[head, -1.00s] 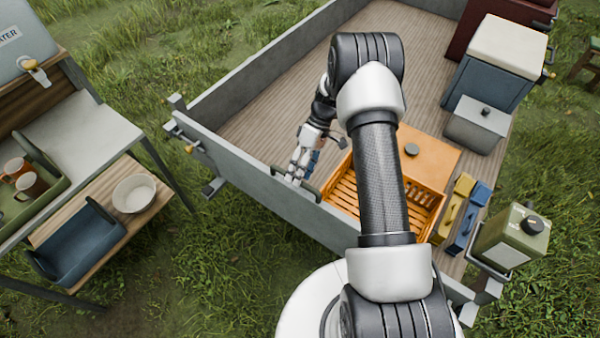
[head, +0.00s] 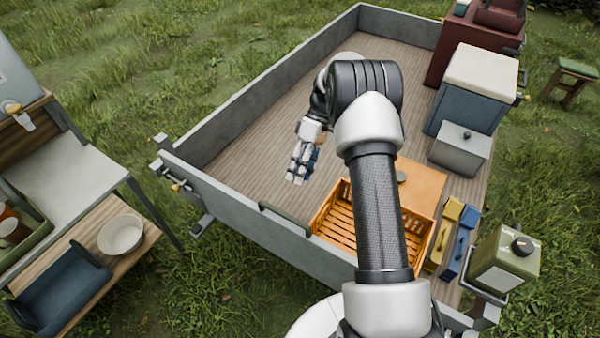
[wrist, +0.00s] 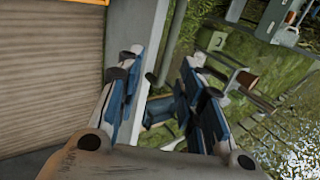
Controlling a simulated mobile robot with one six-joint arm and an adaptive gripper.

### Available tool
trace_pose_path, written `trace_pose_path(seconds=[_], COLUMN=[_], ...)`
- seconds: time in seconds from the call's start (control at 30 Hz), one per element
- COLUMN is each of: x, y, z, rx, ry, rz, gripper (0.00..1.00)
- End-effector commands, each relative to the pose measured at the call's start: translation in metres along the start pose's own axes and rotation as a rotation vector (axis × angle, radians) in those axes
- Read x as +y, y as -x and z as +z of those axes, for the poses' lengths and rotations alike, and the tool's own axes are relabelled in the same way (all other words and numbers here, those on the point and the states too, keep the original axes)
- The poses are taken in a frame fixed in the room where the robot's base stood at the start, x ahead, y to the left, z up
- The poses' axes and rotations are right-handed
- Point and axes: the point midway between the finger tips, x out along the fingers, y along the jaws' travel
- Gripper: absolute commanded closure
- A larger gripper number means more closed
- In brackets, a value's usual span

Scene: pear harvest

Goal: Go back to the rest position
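My gripper (head: 297,178) hangs over the wooden bed of the trailer (head: 262,150), to the left of the orange slatted crate (head: 316,222) and inside the near side wall. In the wrist view my gripper (wrist: 168,85) has its two blue-padded fingers apart, with nothing held between them. The part of the crate that shows looks empty; my arm hides some of it.
An orange lid or box (head: 423,184), yellow and blue tools (head: 459,245), a green canister (head: 503,258) and a grey-blue cooler (head: 470,93) stand on the right. A table with a white bowl (head: 121,235) stands left. The far-left trailer bed is clear.

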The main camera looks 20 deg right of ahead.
Motion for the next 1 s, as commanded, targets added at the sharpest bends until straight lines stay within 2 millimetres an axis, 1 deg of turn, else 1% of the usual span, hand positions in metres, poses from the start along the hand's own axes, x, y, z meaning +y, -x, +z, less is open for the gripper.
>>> trace_pose_path(seconds=[0.27, 0.37, 0.43, 0.47, 0.57, 0.6, 0.67, 0.7, 0.77, 0.8, 0.87, 0.9, 1.0], x=[-0.001, -0.007, -0.020, -0.027, -0.059, -0.073, -0.095, -0.109, -0.130, -0.144, -0.164, -0.178, -0.208], y=[0.000, 0.007, 0.018, 0.024, 0.045, 0.053, 0.063, 0.068, 0.075, 0.079, 0.082, 0.084, 0.083], z=[0.000, -0.002, -0.003, -0.003, -0.002, 0.000, 0.004, 0.007, 0.014, 0.019, 0.028, 0.034, 0.053], rx=[0.000, 0.000, 0.000, 0.001, 0.008, 0.014, 0.026, 0.035, 0.053, 0.067, 0.091, 0.108, 0.160], ry=[0.000, -0.007, -0.024, -0.035, -0.077, -0.097, -0.127, -0.147, -0.175, -0.194, -0.220, -0.237, -0.278], rz=[0.001, 0.020, 0.051, 0.069, 0.143, 0.174, 0.223, 0.253, 0.299, 0.329, 0.373, 0.401, 0.468], gripper=[0.65, 0.65, 0.65, 0.65, 0.65, 0.65, 0.65, 0.65, 0.65, 0.65, 0.65, 0.65, 0.65])
